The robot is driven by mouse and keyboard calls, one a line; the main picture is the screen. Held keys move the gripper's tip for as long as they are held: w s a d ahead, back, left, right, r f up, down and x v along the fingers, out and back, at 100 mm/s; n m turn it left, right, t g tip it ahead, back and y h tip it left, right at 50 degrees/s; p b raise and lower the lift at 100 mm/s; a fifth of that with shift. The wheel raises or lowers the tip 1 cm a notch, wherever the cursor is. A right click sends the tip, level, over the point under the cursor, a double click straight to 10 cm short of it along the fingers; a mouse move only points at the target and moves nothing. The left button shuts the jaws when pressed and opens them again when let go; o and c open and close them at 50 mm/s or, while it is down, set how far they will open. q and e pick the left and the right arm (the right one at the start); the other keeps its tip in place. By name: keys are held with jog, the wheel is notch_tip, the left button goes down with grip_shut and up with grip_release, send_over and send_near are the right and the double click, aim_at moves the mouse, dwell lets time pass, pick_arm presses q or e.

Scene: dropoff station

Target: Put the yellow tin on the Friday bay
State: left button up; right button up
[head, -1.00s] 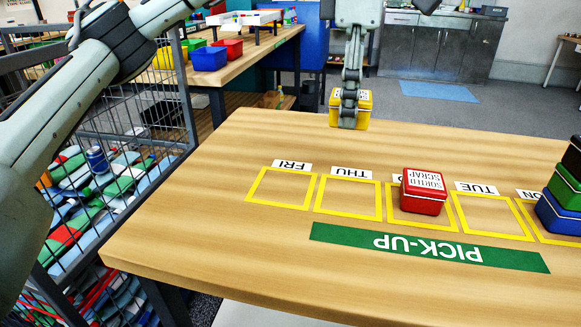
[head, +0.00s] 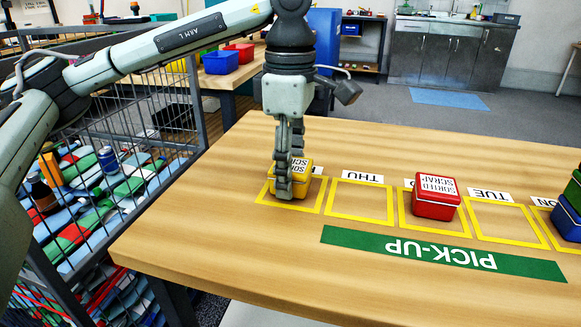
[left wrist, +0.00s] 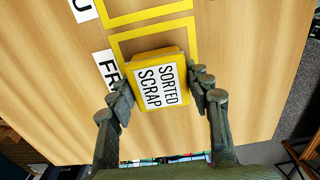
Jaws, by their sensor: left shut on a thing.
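The yellow tin (head: 304,176), with a white SORTED SCRAP label, is between the fingers of my left gripper (head: 288,192), which is shut on it. The left wrist view shows a finger on each side of the tin (left wrist: 175,102). The tin is over the Friday bay (head: 321,197), a yellow outline at the left end of the row. In the left wrist view the bay (left wrist: 152,32) shows partly beyond the tin, and the FRI card (left wrist: 107,67) lies beside it. I cannot tell whether the tin touches the table. My right gripper is not in view.
A red tin (head: 436,199) sits in the bay between THU and TUE. Blue and green tins (head: 568,218) are stacked at the right edge. The Thursday bay (head: 361,219) and Tuesday bay are empty. A wire cage (head: 120,130) of scrap stands left of the table.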

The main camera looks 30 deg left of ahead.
pick_arm(q)
jog(key=shift+f, duration=0.1)
jog(key=o, duration=1.3)
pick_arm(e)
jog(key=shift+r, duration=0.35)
pick_arm(q)
jog(key=shift+r, duration=0.9)
notch_tip(320, 180, up, 8)
jog(key=shift+f+p, duration=0.2)
jog(key=shift+p, duration=0.35)
jog(key=shift+r+p, duration=0.45)
jog(key=shift+r, duration=1.05)
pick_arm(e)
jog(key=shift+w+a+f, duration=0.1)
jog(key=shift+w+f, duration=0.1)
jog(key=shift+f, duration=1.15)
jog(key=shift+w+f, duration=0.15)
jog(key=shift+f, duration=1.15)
